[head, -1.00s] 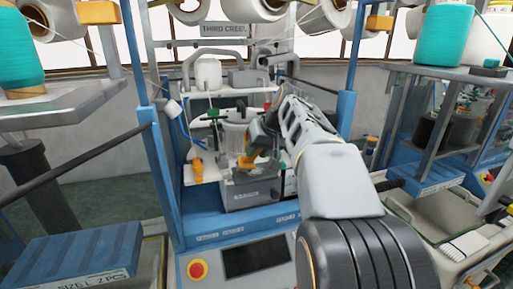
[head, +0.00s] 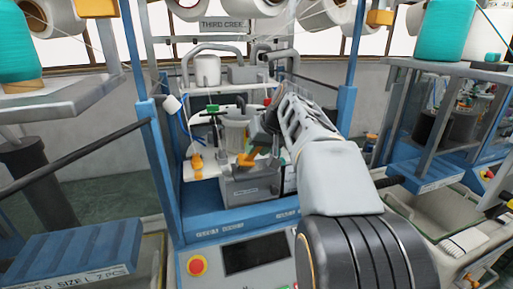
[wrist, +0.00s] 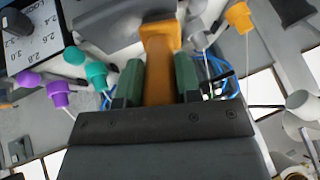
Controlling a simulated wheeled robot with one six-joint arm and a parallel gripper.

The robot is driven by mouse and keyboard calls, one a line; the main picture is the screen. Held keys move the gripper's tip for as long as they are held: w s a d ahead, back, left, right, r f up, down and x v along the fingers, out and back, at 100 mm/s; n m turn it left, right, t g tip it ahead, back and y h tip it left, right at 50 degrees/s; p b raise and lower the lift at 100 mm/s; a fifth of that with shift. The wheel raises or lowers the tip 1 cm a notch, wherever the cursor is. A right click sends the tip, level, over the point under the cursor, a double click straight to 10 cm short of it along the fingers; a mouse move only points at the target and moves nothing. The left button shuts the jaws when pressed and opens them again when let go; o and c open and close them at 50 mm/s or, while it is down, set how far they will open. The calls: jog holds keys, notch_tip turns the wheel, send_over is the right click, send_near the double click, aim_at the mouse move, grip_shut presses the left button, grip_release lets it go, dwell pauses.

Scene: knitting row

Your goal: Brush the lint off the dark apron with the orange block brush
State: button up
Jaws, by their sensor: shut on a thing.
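My gripper (wrist: 158,82) is shut on the orange block brush (wrist: 159,58), with a green fingertip on each side of its handle. In the head view the orange brush (head: 248,159) shows at the end of my arm, tilted, just above a grey box-shaped unit (head: 250,184) in the machine. In the wrist view a dark grey surface (wrist: 108,17) lies by the brush's far end; I cannot tell whether it is the dark apron or whether they touch. The brush's underside is hidden. I cannot make out any lint.
Blue posts (head: 150,140) frame the machine on both sides. A white shelf (head: 205,172) carries an orange-yellow item (head: 197,162). A red button (head: 197,265) and dark screen (head: 255,254) are on the front panel. Purple (wrist: 58,90) and teal-topped (wrist: 96,74) pieces show in the wrist view.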

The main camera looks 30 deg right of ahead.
jog(key=shift+d, duration=0.1)
jog(key=shift+s+d, duration=0.65)
jog(key=shift+d, duration=2.75)
jog(key=shift+w+a, duration=0.2)
jog(key=shift+a, duration=0.9)
jog(key=shift+w+a, duration=0.25)
jog(key=shift+a, duration=0.9)
jog(key=shift+w+a, duration=0.2)
jog(key=shift+a, duration=0.9)
jog(key=shift+w+a, duration=0.15)
jog(key=shift+d, duration=0.2)
